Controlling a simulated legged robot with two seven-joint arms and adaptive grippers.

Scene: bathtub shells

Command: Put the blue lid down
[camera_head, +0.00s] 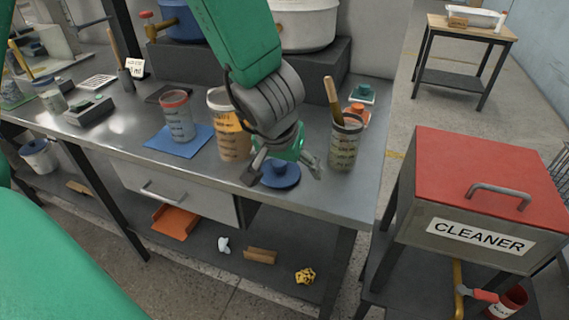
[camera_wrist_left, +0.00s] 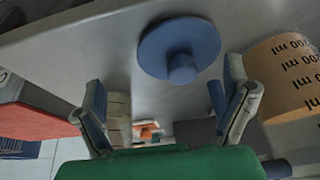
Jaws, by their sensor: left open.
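The blue lid (camera_head: 281,179) is a round disc with a knob on top. It lies flat on the metal table near its front edge, between the tall orange-labelled cup (camera_head: 233,146) and the cup with a wooden-handled tool (camera_head: 345,150). My left gripper (camera_head: 283,173) is open just above the lid, with its fingers spread either side of the knob. In the left wrist view the lid (camera_wrist_left: 180,42) shows beyond the gap between the open fingertips (camera_wrist_left: 166,82), and neither finger touches the knob. My right gripper is out of view.
A red-rimmed cup (camera_head: 178,118) stands on a blue mat (camera_head: 160,141) to the left. Orange and green small items (camera_head: 357,112) lie behind the tool cup. A red-topped cleaner box (camera_head: 490,180) stands right of the table. Table space between the lid and the right edge is narrow.

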